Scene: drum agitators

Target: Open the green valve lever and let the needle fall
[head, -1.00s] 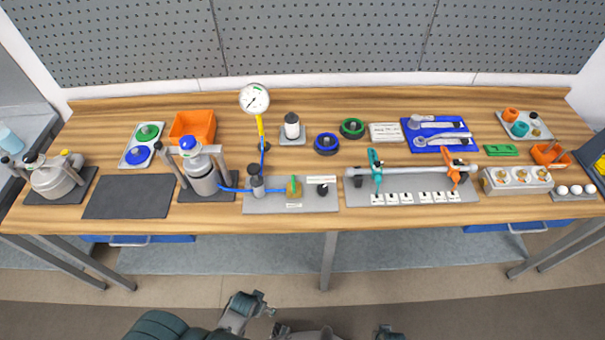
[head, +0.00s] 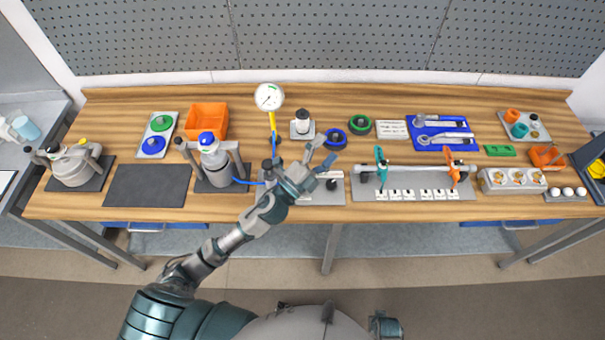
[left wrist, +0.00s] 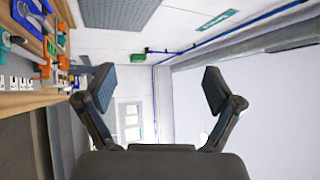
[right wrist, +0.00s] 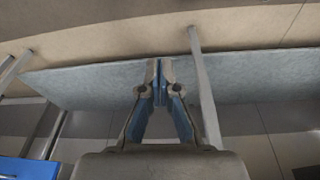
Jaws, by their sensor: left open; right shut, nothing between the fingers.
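The pressure gauge (head: 269,96) has a white round face with a dark needle, on a yellow stem at the back of the bench. The grey valve plate (head: 325,198) lies below it near the front edge. The green valve lever is hidden behind my left gripper (head: 323,152), which is open above the plate with its fingers pointing up and right. In the left wrist view the open fingers (left wrist: 149,88) have nothing between them. My right gripper (right wrist: 160,82) is shut and empty, low in front of the bench.
A grey bottle with a blue cap (head: 212,160) stands left of the plate. A blue handwheel (head: 335,138) and a white canister (head: 302,124) are close to the left fingers. A rail with teal and orange clamps (head: 415,168) lies right. A dark mat (head: 147,186) is bare.

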